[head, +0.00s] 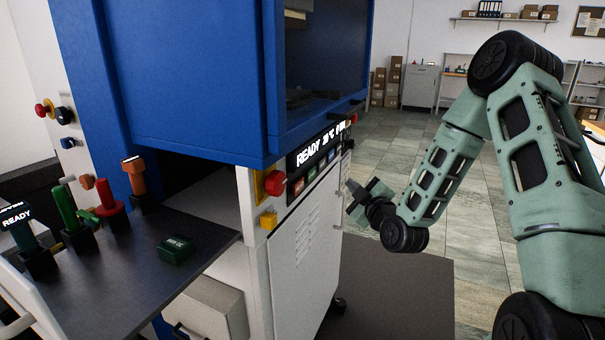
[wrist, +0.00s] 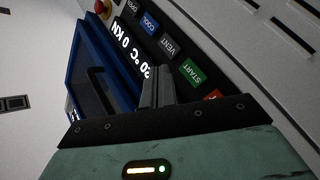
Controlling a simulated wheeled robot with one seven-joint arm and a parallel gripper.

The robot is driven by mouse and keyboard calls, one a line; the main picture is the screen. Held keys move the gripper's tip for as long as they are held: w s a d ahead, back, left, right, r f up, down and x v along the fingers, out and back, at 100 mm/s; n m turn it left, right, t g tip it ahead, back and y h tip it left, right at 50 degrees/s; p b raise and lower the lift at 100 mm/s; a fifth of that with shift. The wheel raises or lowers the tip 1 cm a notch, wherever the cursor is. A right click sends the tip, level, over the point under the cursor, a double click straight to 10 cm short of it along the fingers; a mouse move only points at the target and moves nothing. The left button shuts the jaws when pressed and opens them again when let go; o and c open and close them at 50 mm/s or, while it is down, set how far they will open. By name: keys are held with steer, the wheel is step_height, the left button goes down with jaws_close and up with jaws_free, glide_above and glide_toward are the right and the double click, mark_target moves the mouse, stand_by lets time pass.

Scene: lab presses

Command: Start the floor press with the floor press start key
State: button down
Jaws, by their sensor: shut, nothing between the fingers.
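The floor press (head: 200,80) is a large blue and white machine in the head view, its display reading READY. Its start key (wrist: 192,73) is green and marked START in the wrist view, in a row between the VENT key (wrist: 168,46) and a red key (wrist: 213,96) partly hidden by my gripper. The green key also shows small on the panel in the head view (head: 311,175). My gripper (wrist: 157,72) is shut and empty, its tips beside the start key over the display strip. In the head view my gripper (head: 351,195) is in front of the white cabinet, right of and below the panel.
A red emergency button (head: 274,183) on a yellow plate sits left of the panel. Open tiled floor (head: 470,210) lies behind my arm.

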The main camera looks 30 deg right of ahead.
steer(key=shift+s+d+r+h, duration=0.2)
steer(key=shift+d+h, duration=0.1)
glide_toward(316, 170)
steer(key=w+d, duration=0.2)
steer(key=w, duration=0.1)
steer(key=shift+w+a, duration=0.5)
steer(key=shift+w, duration=0.1)
steer(key=shift+w+a, duration=0.1)
stand_by(1.9)
steer(key=shift+w+a, duration=0.15)
steer(key=shift+w, duration=0.05)
